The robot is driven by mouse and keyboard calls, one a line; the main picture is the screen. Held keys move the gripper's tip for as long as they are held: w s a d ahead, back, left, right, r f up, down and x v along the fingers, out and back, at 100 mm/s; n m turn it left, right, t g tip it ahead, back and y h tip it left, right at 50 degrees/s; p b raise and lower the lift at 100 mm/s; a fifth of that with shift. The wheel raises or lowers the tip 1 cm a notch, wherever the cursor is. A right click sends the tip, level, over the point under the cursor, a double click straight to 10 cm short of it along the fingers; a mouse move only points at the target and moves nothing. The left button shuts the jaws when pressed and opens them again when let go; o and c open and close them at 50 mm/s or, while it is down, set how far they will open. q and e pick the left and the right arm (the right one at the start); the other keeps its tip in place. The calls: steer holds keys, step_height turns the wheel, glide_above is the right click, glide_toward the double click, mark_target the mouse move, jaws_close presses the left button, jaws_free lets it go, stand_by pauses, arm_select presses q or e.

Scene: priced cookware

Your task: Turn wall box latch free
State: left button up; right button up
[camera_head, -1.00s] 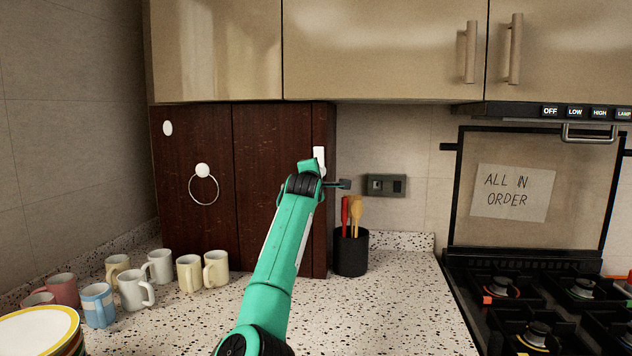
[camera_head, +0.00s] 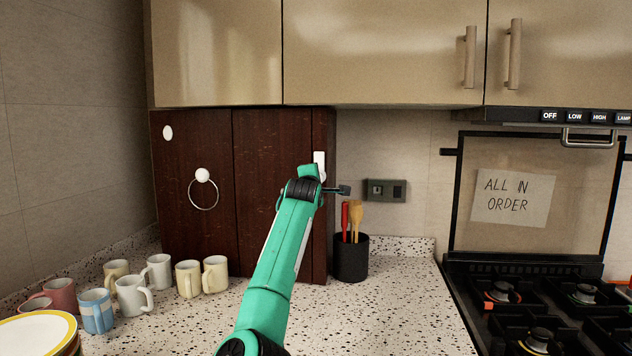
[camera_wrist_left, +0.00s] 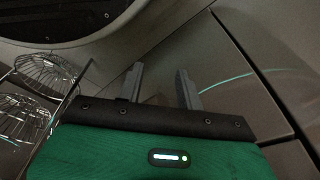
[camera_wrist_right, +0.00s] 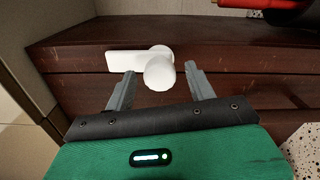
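The dark wooden wall box (camera_head: 270,210) stands against the back wall under the cabinets. Its white latch (camera_head: 319,160) shows at the right edge, its bar upright and its lower part hidden by my right arm. In the right wrist view the latch bar (camera_wrist_right: 125,61) points left from a round white knob (camera_wrist_right: 159,74). My right gripper (camera_wrist_right: 160,71) is open, a finger on either side of the knob; contact cannot be told. My left gripper (camera_wrist_left: 159,70) is open and empty, outside the head view.
Several mugs (camera_head: 131,296) stand left on the speckled counter (camera_head: 405,310). A black utensil holder (camera_head: 351,259) stands right of the box, below a wall socket (camera_head: 385,190). A ring pull (camera_head: 203,190) hangs on the box front. The stove (camera_head: 540,310) is at right.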

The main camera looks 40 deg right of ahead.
arm_select(q)
step_height(320, 180, up, 9)
steer(key=w+d+b, duration=0.1)
steer(key=w+b, duration=0.1)
steer(key=b, duration=0.1)
steer(key=shift+w, duration=0.35)
arm_select(e)
steer(key=v, duration=1.3)
steer(key=shift+s+a, duration=0.25)
steer(key=shift+a, duration=0.1)
